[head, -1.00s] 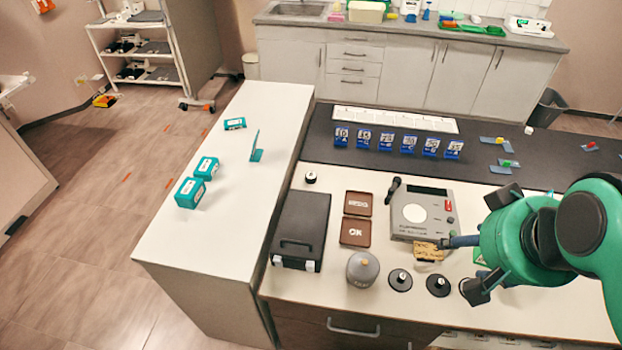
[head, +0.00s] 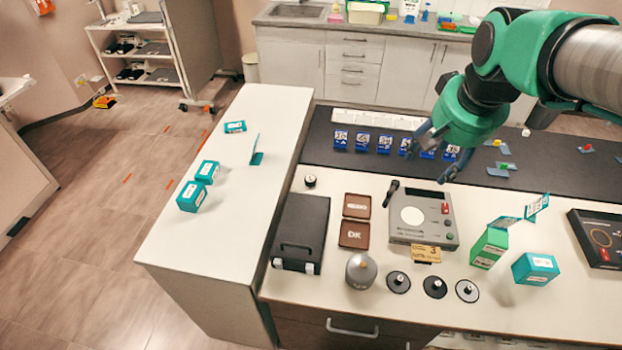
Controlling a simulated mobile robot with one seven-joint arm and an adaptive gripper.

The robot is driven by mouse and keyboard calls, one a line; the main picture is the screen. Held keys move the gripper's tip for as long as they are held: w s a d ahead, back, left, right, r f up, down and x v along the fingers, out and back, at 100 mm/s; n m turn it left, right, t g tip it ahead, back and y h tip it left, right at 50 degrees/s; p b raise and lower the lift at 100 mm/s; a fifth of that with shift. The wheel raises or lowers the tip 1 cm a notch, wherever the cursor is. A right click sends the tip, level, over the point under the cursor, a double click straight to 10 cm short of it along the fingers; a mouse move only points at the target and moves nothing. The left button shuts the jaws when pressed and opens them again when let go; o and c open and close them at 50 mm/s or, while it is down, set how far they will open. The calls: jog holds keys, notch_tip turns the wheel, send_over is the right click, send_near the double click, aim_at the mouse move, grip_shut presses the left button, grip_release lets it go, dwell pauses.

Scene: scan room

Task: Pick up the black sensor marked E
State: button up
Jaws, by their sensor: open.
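No letter E is readable on any black piece, so I cannot tell which is the sensor marked E. Three black discs with metal stems stand along the bench front: left (head: 397,281), middle (head: 435,287) and right (head: 467,290). A small black round piece (head: 310,181) stands near the back left of the bench. Several blue stands (head: 362,141) with white markings stand in a row on the dark strip; their letters are too small to read surely. My gripper (head: 425,168) is open and empty, above the right part of this row, partly hiding it.
A grey device (head: 424,232) with a yellow tag (head: 425,254) lies mid-bench. Around it are a black case (head: 301,228), brown trays (head: 354,234), a grey weight (head: 361,270), a green box (head: 489,247) and a teal box (head: 535,268). The white side counter (head: 225,190) has much free room.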

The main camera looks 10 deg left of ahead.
jog(key=w+a+f+g+p, duration=0.15)
jog(key=w+a, duration=0.45)
jog(key=w, duration=0.7)
jog(key=m+g+p, duration=0.1)
jog(key=g+p, duration=0.2)
jog(key=p, duration=0.2)
send_over(311, 178)
notch_tip(311, 178, down, 33)
jog(key=shift+s+a+f+t, duration=0.1)
jog(key=shift+s+f+t, duration=0.05)
jog(key=shift+f+t, duration=0.1)
jog(key=shift+f, duration=4.3)
jog(key=shift+f, duration=2.55)
